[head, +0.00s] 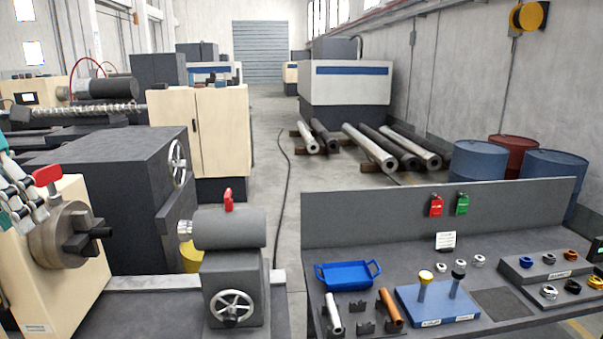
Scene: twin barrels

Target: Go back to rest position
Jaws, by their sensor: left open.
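My left gripper (24,200) is at the left edge of the head view, with white and teal parts, partly cut off by the frame. It is open, and nothing shows between its fingers. It is in front of the cream lathe headstock and close to the lathe chuck (72,236); I cannot tell whether it touches the machine. My right gripper does not show clearly in this view.
The workbench (487,322) at right carries a blue tray (347,274), a blue stand (437,305) with two upright pieces, and several rings. The lathe tailstock (230,235) stands left of it. Barrels (478,161) and long bars are behind. The aisle floor is open.

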